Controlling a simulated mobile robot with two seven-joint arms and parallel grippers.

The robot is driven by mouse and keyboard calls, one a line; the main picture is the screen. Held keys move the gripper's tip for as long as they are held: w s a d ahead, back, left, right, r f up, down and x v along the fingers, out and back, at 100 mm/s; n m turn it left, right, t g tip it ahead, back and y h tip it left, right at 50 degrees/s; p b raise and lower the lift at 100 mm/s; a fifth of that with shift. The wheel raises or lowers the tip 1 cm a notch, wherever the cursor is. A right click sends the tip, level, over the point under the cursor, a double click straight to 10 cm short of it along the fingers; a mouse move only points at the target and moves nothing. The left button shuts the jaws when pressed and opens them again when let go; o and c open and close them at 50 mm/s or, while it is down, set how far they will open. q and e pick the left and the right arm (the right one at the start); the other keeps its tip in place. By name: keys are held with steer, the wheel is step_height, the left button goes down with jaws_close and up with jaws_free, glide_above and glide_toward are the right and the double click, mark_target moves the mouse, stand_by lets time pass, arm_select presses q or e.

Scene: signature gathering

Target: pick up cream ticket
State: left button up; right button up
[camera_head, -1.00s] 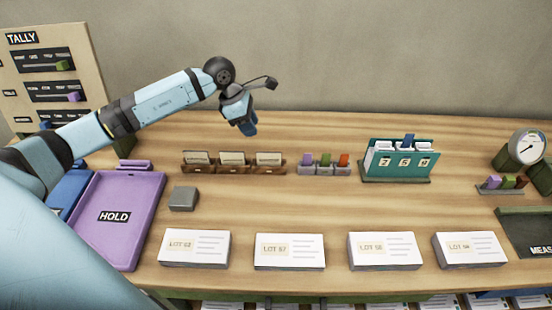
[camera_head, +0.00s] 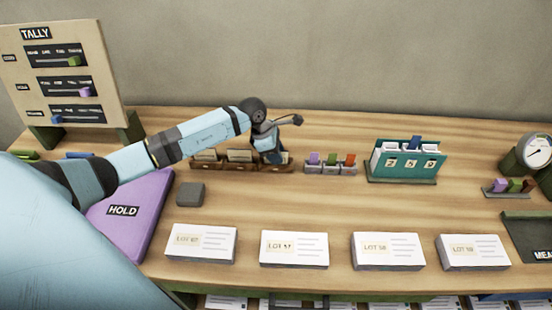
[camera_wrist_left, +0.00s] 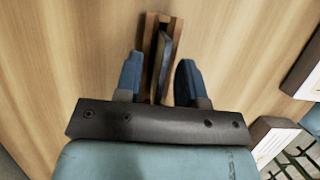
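A low wooden rack (camera_head: 222,167) stands at the back of the table and holds cream tickets. The left ticket (camera_head: 207,155) and the middle ticket (camera_head: 240,156) show in the head view. The right slot is mostly hidden by my left gripper (camera_head: 275,156), which is over the rack's right end. In the left wrist view my left gripper (camera_wrist_left: 159,60) is open, its two blue fingers apart on either side of the rack's end (camera_wrist_left: 149,42). A thin dark upright piece (camera_wrist_left: 163,62) shows between the fingers; I cannot tell whether they touch it. My right gripper is not in view.
A grey block (camera_head: 190,194) and the purple HOLD tray (camera_head: 150,205) are to the left. Several white LOT stacks (camera_head: 293,247) line the front. A small grey holder (camera_head: 330,168) with coloured pieces and a teal card box (camera_head: 402,160) stand to the right.

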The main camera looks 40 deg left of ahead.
arm_select(q)
jaws_close()
steer(key=shift+r, duration=0.1)
